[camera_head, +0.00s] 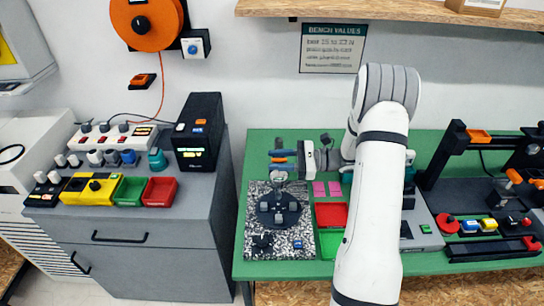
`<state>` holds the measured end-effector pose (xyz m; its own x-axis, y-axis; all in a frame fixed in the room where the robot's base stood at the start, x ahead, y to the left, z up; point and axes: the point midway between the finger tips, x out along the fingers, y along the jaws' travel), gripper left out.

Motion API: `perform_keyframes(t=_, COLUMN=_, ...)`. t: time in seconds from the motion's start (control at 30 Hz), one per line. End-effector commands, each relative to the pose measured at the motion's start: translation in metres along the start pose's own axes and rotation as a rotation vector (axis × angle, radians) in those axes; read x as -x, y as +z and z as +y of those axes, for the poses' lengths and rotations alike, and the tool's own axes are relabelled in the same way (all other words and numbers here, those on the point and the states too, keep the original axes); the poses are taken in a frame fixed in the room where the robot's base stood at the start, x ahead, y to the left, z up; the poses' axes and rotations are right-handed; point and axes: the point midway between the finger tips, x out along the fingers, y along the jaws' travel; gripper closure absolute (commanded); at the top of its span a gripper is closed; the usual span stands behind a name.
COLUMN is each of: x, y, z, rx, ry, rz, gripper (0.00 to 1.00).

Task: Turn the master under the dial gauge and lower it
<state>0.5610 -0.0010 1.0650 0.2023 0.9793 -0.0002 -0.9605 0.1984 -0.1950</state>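A speckled granite plate (302,243) lies on the left part of the green bench. On it stands a dark round fixture (265,207) with grey blocks on it. A small pale round part above the fixture looks like the dial gauge (279,177); its face is too small to read. I cannot tell which piece is the master. My gripper (284,158) is at the back of the plate, above and behind the fixture, pointing left. Its fingers are small and blend with the dark and orange parts there, so I cannot tell whether it is open or holds anything.
My arm crosses the bench front, hiding its middle. Red (331,214) and green (327,243) trays sit right of the plate, with pink notes (319,189) behind. A dark frame (447,155) stands at right. A grey cabinet (150,230) with bins and a black device (199,130) stands left.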

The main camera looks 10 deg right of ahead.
Motion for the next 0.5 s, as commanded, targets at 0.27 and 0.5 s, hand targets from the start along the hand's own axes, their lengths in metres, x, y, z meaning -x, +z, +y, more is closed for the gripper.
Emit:
perform_keyframes(t=0.27, x=-0.016, y=0.0, z=0.001, rx=-0.001, ry=0.002, rz=-0.001, gripper=0.66)
perform_keyframes(t=0.5, x=-0.017, y=0.0, z=0.001, rx=-0.001, ry=0.003, rz=-0.001, gripper=0.72)
